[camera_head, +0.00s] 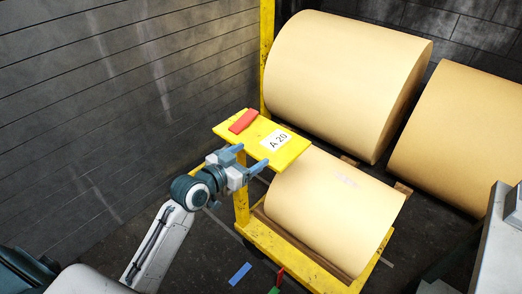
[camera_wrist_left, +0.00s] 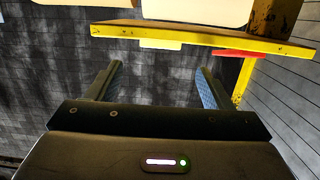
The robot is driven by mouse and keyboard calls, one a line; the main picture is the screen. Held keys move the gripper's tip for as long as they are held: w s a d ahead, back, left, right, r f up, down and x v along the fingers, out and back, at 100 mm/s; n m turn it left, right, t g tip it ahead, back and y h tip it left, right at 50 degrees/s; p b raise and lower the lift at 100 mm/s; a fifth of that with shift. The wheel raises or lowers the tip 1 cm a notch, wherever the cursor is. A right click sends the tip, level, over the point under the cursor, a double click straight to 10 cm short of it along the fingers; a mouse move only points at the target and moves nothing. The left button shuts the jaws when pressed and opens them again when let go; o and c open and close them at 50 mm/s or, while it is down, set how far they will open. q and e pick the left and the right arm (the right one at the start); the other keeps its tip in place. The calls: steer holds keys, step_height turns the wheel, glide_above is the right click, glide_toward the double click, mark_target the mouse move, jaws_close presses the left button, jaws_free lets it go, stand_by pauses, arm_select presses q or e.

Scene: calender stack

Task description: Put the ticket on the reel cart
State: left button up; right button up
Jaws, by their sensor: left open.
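The reel cart (camera_head: 242,205) is yellow and carries a large tan paper reel (camera_head: 335,215). Its yellow shelf (camera_head: 299,150) holds a white card marked "A 20" (camera_head: 275,140), which looks like the ticket, and a red block (camera_head: 243,121). My left gripper (camera_head: 251,156) is open and empty at the shelf's near edge, its fingers pointing towards the card. In the left wrist view, the open fingers (camera_wrist_left: 160,78) are apart from the shelf edge (camera_wrist_left: 190,36), with the white card (camera_wrist_left: 160,44) roughly between them and the red block (camera_wrist_left: 240,53) to the right. My right gripper is out of view.
Two more large reels, one at the back (camera_head: 340,75) and one at the right (camera_head: 465,135), stand behind the cart. A dark panelled wall (camera_head: 90,110) runs along the left. A blue strip (camera_head: 240,273) lies on the floor. A grey structure (camera_head: 498,250) fills the lower right.

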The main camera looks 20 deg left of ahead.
arm_select(q)
steer(key=shift+v, duration=1.2)
steer(key=shift+f, duration=0.1)
steer(key=s+a+f+n+g+y, duration=0.15)
steer(key=a+f, duration=0.25)
steer(key=f, duration=1)
steer(key=a+f+n+g+y, duration=0.2)
steer(key=a+f+y, duration=0.1)
steer(key=f, duration=1.1)
steer(key=s+a+f+g+y, duration=0.1)
steer(key=s+f+g, duration=0.1)
steer(key=s+f, duration=0.35)
steer(key=s+a+f+g, duration=0.1)
steer(key=s+f, duration=0.2)
steer(key=f, duration=0.6)
steer(key=s+d+f+g, duration=0.1)
steer(key=s+f+g, duration=0.1)
steer(key=s+f, duration=0.5)
steer(key=s+f+g, duration=0.3)
steer(key=s+f, duration=0.5)
steer(key=s, duration=0.8)
steer(key=s+d+f+g, duration=0.1)
steer(key=s+f+g, duration=0.1)
steer(key=s+f, duration=0.6)
steer(key=s+y, duration=0.1)
steer(key=s, duration=0.3)
steer(key=shift+s+d, duration=0.25)
steer(key=shift+d, duration=0.1)
steer(key=shift+g, duration=0.25)
